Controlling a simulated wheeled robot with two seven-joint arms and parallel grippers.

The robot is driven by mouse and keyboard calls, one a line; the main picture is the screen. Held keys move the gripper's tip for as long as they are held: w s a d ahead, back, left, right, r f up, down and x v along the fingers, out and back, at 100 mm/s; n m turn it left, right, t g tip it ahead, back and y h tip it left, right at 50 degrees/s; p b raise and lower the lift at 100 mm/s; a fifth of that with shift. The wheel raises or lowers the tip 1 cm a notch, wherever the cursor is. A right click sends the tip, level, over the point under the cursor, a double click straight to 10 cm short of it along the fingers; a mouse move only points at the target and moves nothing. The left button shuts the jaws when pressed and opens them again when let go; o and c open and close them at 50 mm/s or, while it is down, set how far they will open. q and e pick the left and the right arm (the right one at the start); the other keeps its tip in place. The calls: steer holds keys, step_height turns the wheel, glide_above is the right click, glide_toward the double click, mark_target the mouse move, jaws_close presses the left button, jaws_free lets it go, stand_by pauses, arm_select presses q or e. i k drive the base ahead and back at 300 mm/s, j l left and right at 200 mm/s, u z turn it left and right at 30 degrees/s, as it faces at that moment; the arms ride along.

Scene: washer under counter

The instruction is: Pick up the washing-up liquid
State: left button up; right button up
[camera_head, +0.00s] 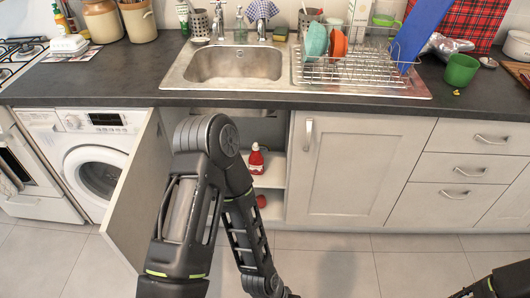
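A red bottle with a pale label (257,158) stands upright on a shelf inside the open cabinet under the sink. It may be the washing-up liquid; its label is too small to read. A clear bottle (240,24) stands behind the sink and could also be a soap bottle. My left arm rises in front of the open cabinet, left of the red bottle, and bends down to the bottom edge. Its gripper is out of view. Part of my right arm shows at the bottom right corner; its gripper is also out of view.
The open cabinet door (138,190) stands between my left arm and the washing machine (92,160). Another red item (261,201) sits lower in the cabinet. The closed door (355,170) bounds the opening on the right. A dish rack (350,70) stands on the counter.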

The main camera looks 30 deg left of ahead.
mark_target(256, 161)
steer(key=i+u, duration=0.15)
steer(key=i, duration=0.85)
